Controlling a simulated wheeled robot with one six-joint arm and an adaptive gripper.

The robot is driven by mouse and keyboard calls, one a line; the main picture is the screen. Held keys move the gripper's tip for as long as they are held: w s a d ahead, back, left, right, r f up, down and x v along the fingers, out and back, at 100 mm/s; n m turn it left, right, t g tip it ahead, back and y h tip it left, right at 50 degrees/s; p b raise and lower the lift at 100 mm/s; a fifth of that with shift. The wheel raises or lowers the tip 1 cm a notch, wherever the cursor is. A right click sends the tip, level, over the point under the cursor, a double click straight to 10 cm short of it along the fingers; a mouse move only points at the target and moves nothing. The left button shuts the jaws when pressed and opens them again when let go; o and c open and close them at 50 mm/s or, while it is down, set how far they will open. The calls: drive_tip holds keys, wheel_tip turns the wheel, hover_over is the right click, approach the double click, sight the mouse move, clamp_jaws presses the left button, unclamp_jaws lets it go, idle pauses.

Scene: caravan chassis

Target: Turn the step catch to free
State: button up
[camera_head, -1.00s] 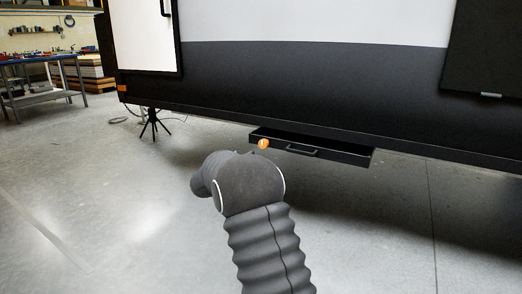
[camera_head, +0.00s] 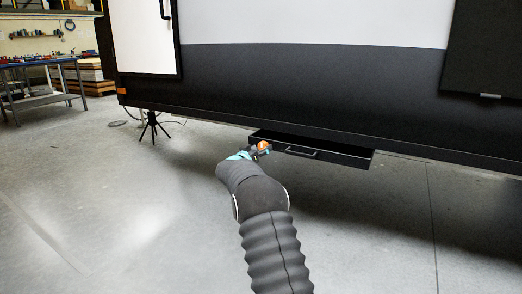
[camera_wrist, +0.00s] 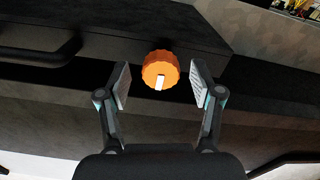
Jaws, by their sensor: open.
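The step catch is an orange ribbed knob (camera_wrist: 160,69) with a white mark on its face, in the upper middle of the wrist view. It sits on the dark step box (camera_head: 340,158) under the caravan's side, near the box's left end in the head view, where the knob (camera_head: 264,146) is partly covered by my gripper. My gripper (camera_wrist: 160,85) is open, with one finger pad on each side of the knob. A gap shows between each pad and the knob. In the head view my gripper (camera_head: 256,151) is at the step's left end.
A dark bar handle (camera_head: 302,152) is on the step's front, right of the knob. The caravan's dark lower wall (camera_head: 320,95) rises above the step. A black stabiliser leg (camera_head: 152,127) stands to the left. The concrete floor in front is clear.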

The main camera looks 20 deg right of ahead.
drive_tip(key=shift+w+d, duration=0.35)
drive_tip(key=shift+d, duration=0.1)
drive_tip(key=c, duration=1.1)
drive_tip(key=shift+c, duration=0.2)
